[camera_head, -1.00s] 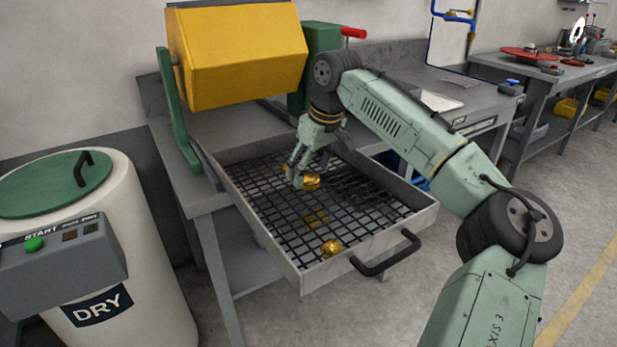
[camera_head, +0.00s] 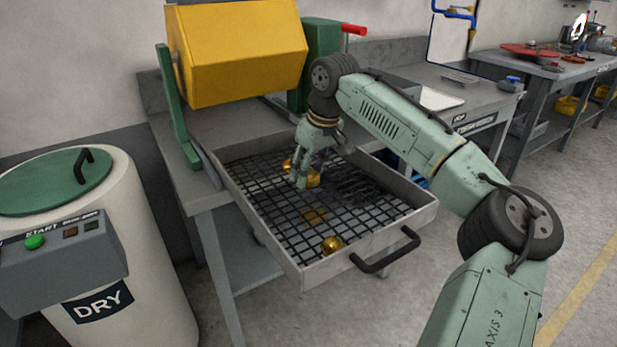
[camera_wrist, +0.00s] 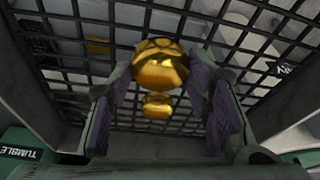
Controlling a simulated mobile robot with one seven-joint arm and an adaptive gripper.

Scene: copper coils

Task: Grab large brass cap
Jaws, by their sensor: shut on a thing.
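The large brass cap (camera_head: 314,179) is round and shiny gold, at the far part of the wire-mesh tray (camera_head: 262,240). My gripper (camera_head: 311,174) points down over the mesh with its fingers around this cap. In the wrist view the cap (camera_wrist: 160,65) sits between the purple finger pads, at the tips of my gripper (camera_wrist: 160,85), which is shut on it. Fingers hide part of the cap in the head view. I cannot tell whether it touches the mesh. A smaller-looking brass piece (camera_wrist: 157,105) shows just beyond it.
Another brass piece (camera_head: 331,245) lies near the tray's front, by the black handle (camera_head: 387,256). The yellow tumbler (camera_head: 240,55) stands behind the tray; the white DRY drum (camera_head: 130,230) is at left. Tray walls surround my gripper.

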